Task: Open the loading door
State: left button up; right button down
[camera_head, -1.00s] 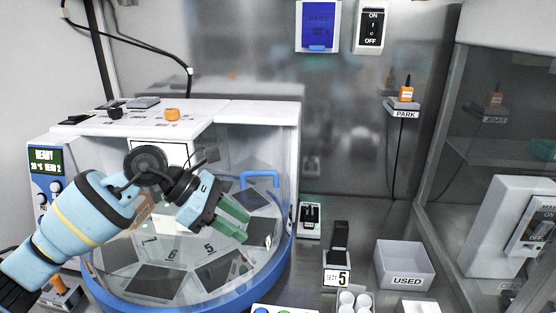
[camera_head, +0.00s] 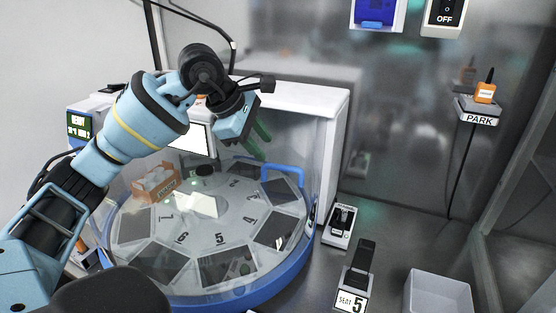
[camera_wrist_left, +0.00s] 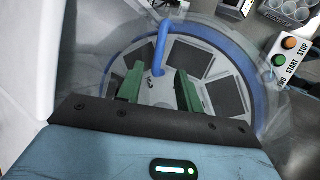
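The loading door appears as a clear curved cover over the round numbered carousel (camera_head: 205,235), with a blue handle (camera_head: 283,166) on it. The door's edges are hard to make out through the clear material. My left gripper (camera_head: 259,141), with green fingers, is above and slightly left of the handle in the head view. In the left wrist view the fingers (camera_wrist_left: 158,90) are apart with nothing between them. The blue handle (camera_wrist_left: 161,45) stands just beyond the fingertips there, apart from them. My right gripper is not in view.
The machine's white housing (camera_head: 325,105) rises behind and right of the gripper. A seat 5 holder (camera_head: 358,270), an empty bin (camera_head: 438,292) and a PARK shelf (camera_head: 478,112) are on the right. A START/STOP box (camera_wrist_left: 289,57) shows in the wrist view.

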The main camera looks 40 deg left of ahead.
aim_at(280, 166)
pick_arm(q)
jog(key=shift+x, duration=3.55)
jog(key=shift+d, duration=0.1)
grip_shut()
